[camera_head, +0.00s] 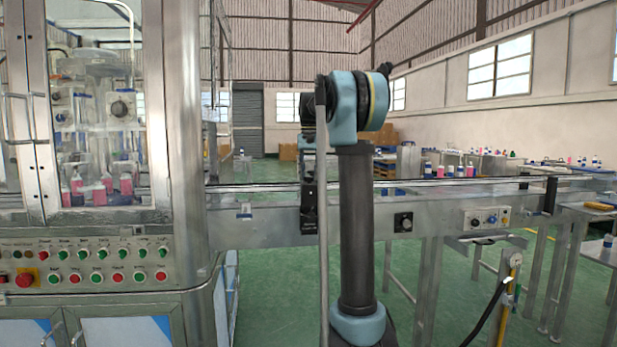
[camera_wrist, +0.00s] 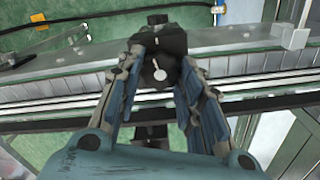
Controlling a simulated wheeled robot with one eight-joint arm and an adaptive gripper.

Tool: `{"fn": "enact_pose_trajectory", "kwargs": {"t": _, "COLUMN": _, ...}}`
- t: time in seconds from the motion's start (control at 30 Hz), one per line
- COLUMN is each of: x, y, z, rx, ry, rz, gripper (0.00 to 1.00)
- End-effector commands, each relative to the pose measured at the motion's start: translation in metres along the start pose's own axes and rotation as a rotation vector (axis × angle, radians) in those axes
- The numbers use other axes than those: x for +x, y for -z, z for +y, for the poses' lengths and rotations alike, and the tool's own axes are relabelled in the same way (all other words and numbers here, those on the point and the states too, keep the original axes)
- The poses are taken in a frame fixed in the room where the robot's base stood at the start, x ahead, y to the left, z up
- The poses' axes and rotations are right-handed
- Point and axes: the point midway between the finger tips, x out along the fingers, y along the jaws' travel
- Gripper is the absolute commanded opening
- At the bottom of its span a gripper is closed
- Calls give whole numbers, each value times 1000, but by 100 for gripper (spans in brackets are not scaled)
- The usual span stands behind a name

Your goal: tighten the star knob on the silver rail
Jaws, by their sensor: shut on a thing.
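In the wrist view, the silver rail (camera_wrist: 70,104) of the conveyor runs across the picture below my gripper. My gripper (camera_wrist: 161,65) points down at it, with its two fingers closed in on a dark part, taken to be the star knob (camera_wrist: 160,43). Its star outline cannot be made out. A small pale round piece with a short stem (camera_wrist: 159,73) shows between the fingers. In the head view, the silver rail (camera_head: 455,182) runs behind my arm, and my gripper and the knob are hidden there.
A black bracket (camera_head: 308,204) stands on the conveyor just left of my arm, and another (camera_head: 550,195) is at the right. A glazed machine (camera_head: 185,120) with a button panel stands at the left.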

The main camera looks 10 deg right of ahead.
Motion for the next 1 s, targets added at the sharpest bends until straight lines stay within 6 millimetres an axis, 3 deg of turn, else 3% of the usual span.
{"fn": "enact_pose_trajectory", "kwargs": {"t": 0.4, "x": 0, "y": 1, "z": -1, "rx": 204, "ry": 2, "rz": 3, "gripper": 10}}
{"fn": "enact_pose_trajectory", "kwargs": {"t": 0.97, "x": 0, "y": 1, "z": -1, "rx": 238, "ry": 2, "rz": 2, "gripper": 10}}
{"fn": "enact_pose_trajectory", "kwargs": {"t": 1.0, "x": 0, "y": 1, "z": -1, "rx": 237, "ry": 2, "rz": 2, "gripper": 36}}
